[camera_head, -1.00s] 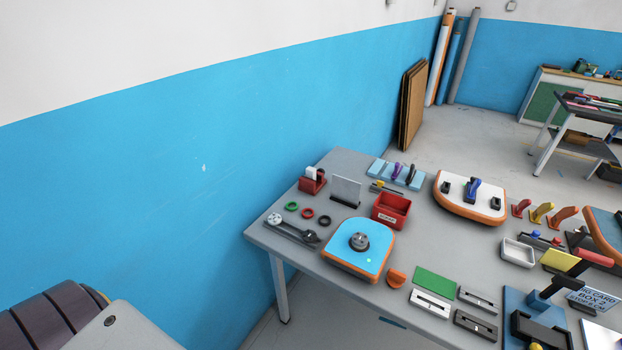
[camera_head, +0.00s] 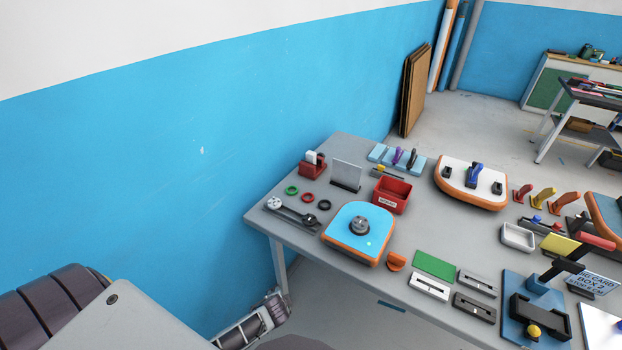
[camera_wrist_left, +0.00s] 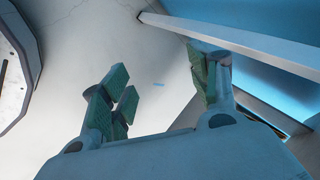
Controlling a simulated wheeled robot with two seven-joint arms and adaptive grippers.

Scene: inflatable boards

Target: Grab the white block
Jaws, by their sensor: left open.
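A small white block (camera_head: 311,157) stands upright in a red holder (camera_head: 313,170) at the far left corner of the grey table. A dark piece stands beside it in the same holder. My left gripper shows in the left wrist view (camera_wrist_left: 165,85), its green-padded fingers spread apart with nothing between them. In the head view, part of my left arm's end shows low beside the table's front left side, well away from the block and below the tabletop. The block is not in the left wrist view. My right gripper is not in view.
The grey table (camera_head: 285,233) also carries a grey upright plate (camera_head: 346,173), a red bin (camera_head: 391,195), colored rings, a wrench-like tool and a blue-topped orange board (camera_head: 345,249). The table edge and leg lie near my left arm. A blue wall runs along the left.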

